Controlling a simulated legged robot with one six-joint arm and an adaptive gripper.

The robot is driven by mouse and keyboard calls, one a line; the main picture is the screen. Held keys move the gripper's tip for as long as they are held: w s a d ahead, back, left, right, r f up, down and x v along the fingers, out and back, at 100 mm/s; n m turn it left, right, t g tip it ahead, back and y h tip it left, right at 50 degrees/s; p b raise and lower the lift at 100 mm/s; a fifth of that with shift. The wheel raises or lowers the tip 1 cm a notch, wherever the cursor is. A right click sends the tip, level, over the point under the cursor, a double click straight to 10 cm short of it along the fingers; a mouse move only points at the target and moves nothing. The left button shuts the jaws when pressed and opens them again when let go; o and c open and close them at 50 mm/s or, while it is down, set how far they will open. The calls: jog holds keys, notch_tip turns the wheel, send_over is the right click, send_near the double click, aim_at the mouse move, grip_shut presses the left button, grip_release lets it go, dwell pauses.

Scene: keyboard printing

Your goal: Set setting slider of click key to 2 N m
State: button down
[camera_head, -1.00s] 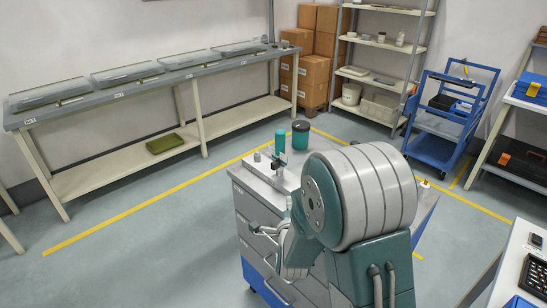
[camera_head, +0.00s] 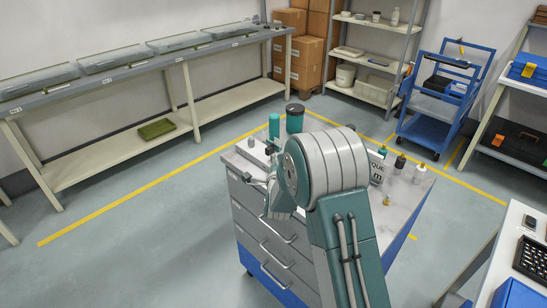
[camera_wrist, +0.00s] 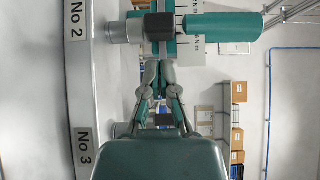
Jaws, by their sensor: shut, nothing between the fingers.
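In the wrist view, a black block (camera_wrist: 159,26), which looks like the setting slider, sits on a rail with teal strips at the top. A teal cylinder (camera_wrist: 220,27) joins it on the right and a grey cylinder (camera_wrist: 124,28) on the left. A pale scale plate (camera_wrist: 193,58) marked "N m" lies behind; its numbers are too small to read surely. My gripper (camera_wrist: 163,68) is shut and empty, its tips just below the block; I cannot tell if they touch the rail. In the head view, my gripper (camera_head: 268,184) is at the cabinet top's left end, partly hidden by my arm.
A teal cylinder (camera_head: 274,126) and a dark-lidded container (camera_head: 295,118) stand at the back. Small bottles (camera_head: 400,163) stand on the right. Open floor lies left.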

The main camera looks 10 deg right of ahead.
aim_at(270, 150)
jog(key=shift+w+a, duration=0.5)
jog(key=shift+w, duration=0.25)
jog(key=shift+w+a, duration=0.55)
jog(key=shift+w, duration=0.25)
jog(key=shift+w+a, duration=0.5)
jog(key=shift+w, duration=0.3)
